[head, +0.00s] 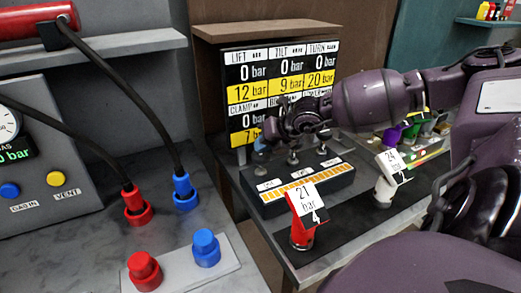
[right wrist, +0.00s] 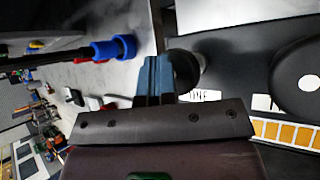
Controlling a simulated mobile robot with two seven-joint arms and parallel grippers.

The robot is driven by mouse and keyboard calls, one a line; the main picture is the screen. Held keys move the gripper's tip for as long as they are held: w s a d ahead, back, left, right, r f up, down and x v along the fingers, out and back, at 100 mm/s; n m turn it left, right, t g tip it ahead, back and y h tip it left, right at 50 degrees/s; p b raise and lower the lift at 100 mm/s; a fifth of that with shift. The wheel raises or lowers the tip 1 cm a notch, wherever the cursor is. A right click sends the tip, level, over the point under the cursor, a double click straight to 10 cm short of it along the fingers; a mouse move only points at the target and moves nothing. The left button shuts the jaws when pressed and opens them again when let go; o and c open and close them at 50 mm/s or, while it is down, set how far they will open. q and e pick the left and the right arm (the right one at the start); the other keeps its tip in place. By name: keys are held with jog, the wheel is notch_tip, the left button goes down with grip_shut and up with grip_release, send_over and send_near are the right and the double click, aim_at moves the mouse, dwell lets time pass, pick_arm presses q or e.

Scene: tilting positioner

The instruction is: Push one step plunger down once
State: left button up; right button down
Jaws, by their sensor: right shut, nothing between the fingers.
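The step box (head: 300,190) is a black block with white labels and an orange scale strip. Small plungers (head: 293,158) stand along its back edge. My right gripper (head: 262,145) is over the left end of this row, with its blue fingers pointing down. In the right wrist view its fingers (right wrist: 156,75) are shut and empty. A dark round plunger top (right wrist: 184,64) lies right beside the fingertips, with a white label (right wrist: 200,95) near it. I cannot tell whether they touch. The gripper partly hides the plungers in the head view. My left gripper is not in view.
A display board (head: 262,90) with bar readings stands behind the box. A red tagged part (head: 302,230) and a white tagged part (head: 384,190) stand in front and to the right. Red (head: 137,205) and blue (head: 185,190) hose couplings are on the left bench.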

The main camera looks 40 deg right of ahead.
jog(key=shift+f, duration=0.6)
dwell(0.5)
jog(key=shift+f, duration=0.4)
dwell(0.3)
jog(key=shift+s+f, duration=0.1)
jog(key=shift+f, duration=0.1)
jog(key=shift+r, duration=0.1)
dwell(0.5)
